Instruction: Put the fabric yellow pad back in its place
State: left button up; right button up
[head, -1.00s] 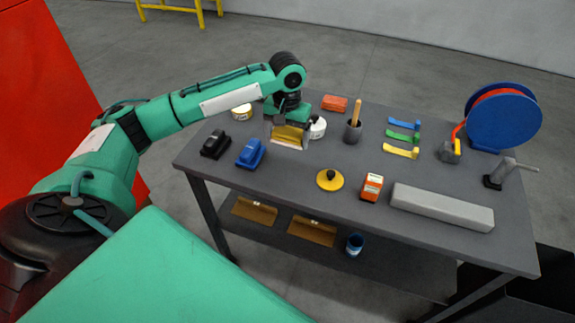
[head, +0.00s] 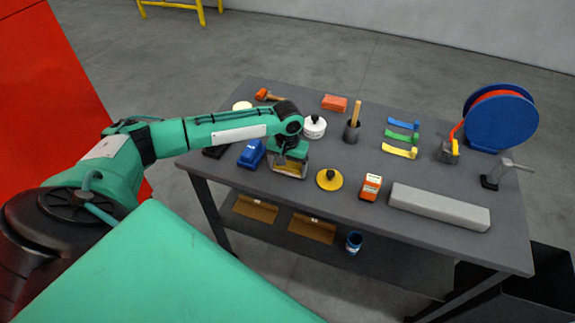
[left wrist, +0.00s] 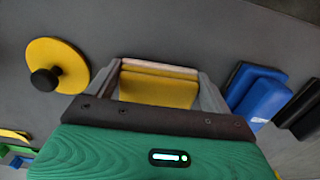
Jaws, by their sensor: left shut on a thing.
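My left gripper (head: 289,164) is shut on the yellow pad (head: 288,172), just above or at the grey table top; I cannot tell whether the pad touches it. In the left wrist view the pad (left wrist: 158,90) is a yellow block with a pale pinkish edge, between the two grey fingers. The round yellow disc with a black knob (head: 329,180) lies to the right of the gripper; it is at the left in the left wrist view (left wrist: 60,62). My right gripper is not in view.
The blue block (head: 251,153) stands close left of the gripper. An orange-and-white box (head: 371,187) and a long grey bar (head: 440,207) lie right. Two tan trays (head: 255,209) (head: 311,230) and a blue cup (head: 354,243) sit on the lower shelf.

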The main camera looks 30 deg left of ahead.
aim_at(288, 166)
pick_arm(q)
jog(key=o, duration=0.9)
jog(key=shift+f, duration=0.1)
notch_tip(288, 166, up, 12)
jog(key=b, duration=0.2)
jog(key=shift+b, duration=0.3)
